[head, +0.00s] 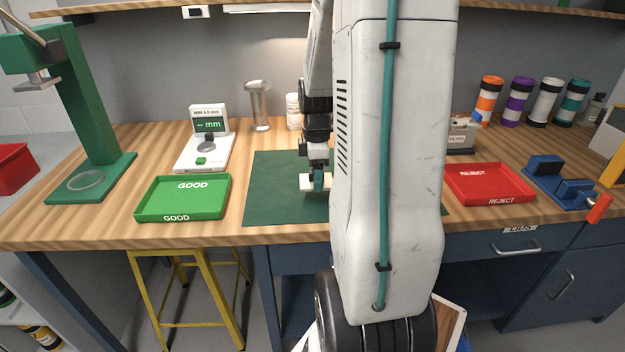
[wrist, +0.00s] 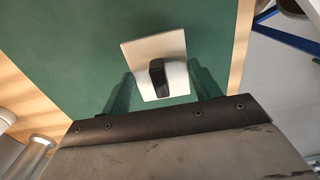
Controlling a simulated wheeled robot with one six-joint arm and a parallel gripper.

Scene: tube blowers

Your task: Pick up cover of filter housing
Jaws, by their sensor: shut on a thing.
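The cover is a white square plate (wrist: 140,57) with a black knob (wrist: 157,76) in the wrist view, over the green mat (wrist: 75,60). In the head view the white cover (head: 304,182) shows at my gripper (head: 318,180), low over the green mat (head: 270,200). Whether it touches the mat is unclear. A grey box labelled FILTER (head: 458,139) stands at the back, right of my arm, which partly hides it.
A green GOOD tray (head: 182,216) lies left of the mat, and a red REJECT tray (head: 490,199) right of it. A white gauge (head: 205,165), a green press stand (head: 85,100), a blue fixture (head: 550,172) and several coloured cylinders (head: 517,105) stand around. My arm hides the mat's right part.

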